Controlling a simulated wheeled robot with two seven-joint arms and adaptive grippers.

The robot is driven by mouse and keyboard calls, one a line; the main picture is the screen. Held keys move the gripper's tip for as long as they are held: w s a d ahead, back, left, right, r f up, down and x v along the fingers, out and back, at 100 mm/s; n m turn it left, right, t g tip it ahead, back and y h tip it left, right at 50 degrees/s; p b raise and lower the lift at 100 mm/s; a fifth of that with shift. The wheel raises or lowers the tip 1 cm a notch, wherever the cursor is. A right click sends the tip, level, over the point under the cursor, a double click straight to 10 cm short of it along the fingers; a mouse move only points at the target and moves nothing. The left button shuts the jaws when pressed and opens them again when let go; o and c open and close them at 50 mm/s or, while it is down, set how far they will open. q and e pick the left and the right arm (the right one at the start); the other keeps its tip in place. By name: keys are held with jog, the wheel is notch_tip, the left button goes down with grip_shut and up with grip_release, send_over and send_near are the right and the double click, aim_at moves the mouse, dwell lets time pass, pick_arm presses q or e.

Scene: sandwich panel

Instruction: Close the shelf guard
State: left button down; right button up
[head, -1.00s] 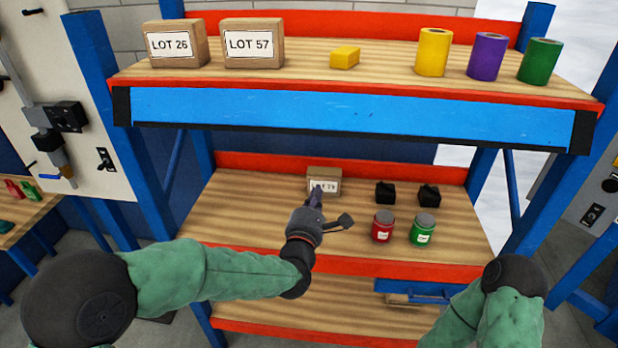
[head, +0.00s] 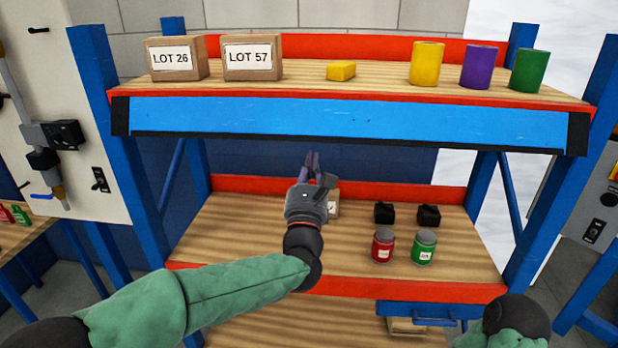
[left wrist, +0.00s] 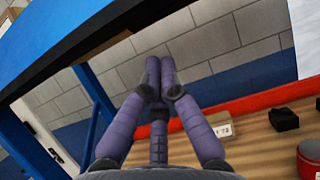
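A long blue panel (head: 345,115) with black ends runs along the front of the upper shelf; it appears to be the guard. Its blue surface also shows at the upper left of the left wrist view (left wrist: 95,25). My left gripper (head: 312,158) points up and away, with its fingertips just below the panel's lower edge in the head view. A gap in depth cannot be judged there. In the left wrist view its purple fingers (left wrist: 154,75) are together with nothing between them. My right gripper is out of view; only part of that arm shows at the lower right.
On the upper shelf stand two boxes (head: 252,60), a yellow block (head: 341,70) and three coloured cylinders (head: 476,68). The lower shelf (head: 230,240) holds a partly hidden box, two black items (head: 384,212), a red jar (head: 382,247) and a green-labelled jar (head: 423,249). Blue posts (head: 125,160) flank the shelves.

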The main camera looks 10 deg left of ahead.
pick_arm(q)
jog(key=shift+s+r, duration=0.2)
jog(key=shift+r, duration=0.55)
jog(key=shift+s+r, duration=0.2)
jog(key=shift+r, duration=0.55)
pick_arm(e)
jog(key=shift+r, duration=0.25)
pick_arm(q)
jog(key=shift+p, duration=0.3)
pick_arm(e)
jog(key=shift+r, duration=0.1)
pick_arm(q)
jog(key=shift+s+r+g+p, duration=0.15)
jog(key=shift+s+g+p, duration=0.1)
jog(key=shift+g+p, duration=0.05)
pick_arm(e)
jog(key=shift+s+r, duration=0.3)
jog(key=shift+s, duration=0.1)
